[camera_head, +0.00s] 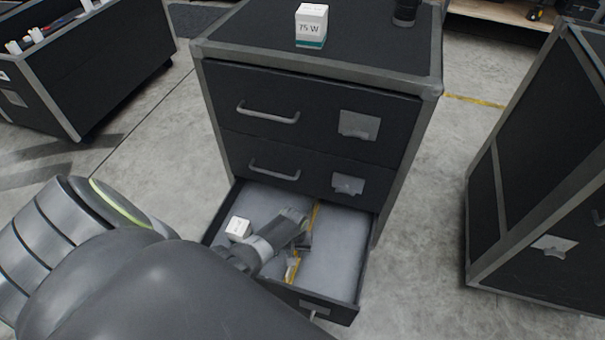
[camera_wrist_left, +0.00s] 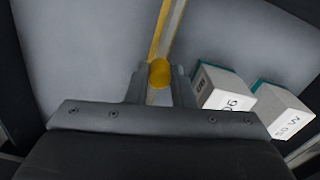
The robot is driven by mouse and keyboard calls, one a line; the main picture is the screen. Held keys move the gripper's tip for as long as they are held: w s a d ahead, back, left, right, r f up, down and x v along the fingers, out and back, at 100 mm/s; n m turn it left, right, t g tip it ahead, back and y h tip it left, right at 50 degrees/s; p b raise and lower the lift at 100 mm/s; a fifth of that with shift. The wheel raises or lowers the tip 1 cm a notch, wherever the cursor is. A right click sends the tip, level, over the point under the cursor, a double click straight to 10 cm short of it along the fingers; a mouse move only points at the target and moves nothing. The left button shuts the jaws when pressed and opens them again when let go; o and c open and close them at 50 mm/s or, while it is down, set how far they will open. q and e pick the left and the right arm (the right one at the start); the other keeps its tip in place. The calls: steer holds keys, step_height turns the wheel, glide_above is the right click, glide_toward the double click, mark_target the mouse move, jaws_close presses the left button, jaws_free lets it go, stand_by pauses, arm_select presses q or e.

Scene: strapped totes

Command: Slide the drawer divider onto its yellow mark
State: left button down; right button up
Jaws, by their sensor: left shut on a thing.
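The bottom drawer (camera_head: 340,240) of a black cabinet is pulled open. The divider (camera_wrist_left: 176,25) runs front to back in it as a narrow pale strip, with a yellow strip (camera_wrist_left: 160,28) close along its left side in the left wrist view. Yellow also shows in the head view (camera_head: 315,214). My left gripper (camera_head: 300,235) reaches down into the drawer from the left. Its fingers (camera_wrist_left: 160,85) are shut around the divider's round yellow knob (camera_wrist_left: 159,72). Whether divider and mark line up exactly I cannot tell; my gripper covers the middle. My right gripper is not in view.
Two white and teal boxes (camera_wrist_left: 225,90) (camera_wrist_left: 281,110) lie in the drawer beside the gripper; a white box shows in the head view (camera_head: 238,229). A 75 W box (camera_head: 311,26) stands on the cabinet. Another black cabinet (camera_head: 540,170) stands at right, with bare floor between.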

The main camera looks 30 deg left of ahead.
arm_select(q)
steer(key=shift+a, duration=0.1)
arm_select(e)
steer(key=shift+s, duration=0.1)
arm_select(q)
steer(key=c, duration=1.3)
jaws_free()
steer(key=shift+o, duration=0.2)
steer(key=shift+r, duration=0.25)
step_height(320, 180, up, 17)
steer(key=p, duration=0.6)
steer(key=shift+p, duration=0.3)
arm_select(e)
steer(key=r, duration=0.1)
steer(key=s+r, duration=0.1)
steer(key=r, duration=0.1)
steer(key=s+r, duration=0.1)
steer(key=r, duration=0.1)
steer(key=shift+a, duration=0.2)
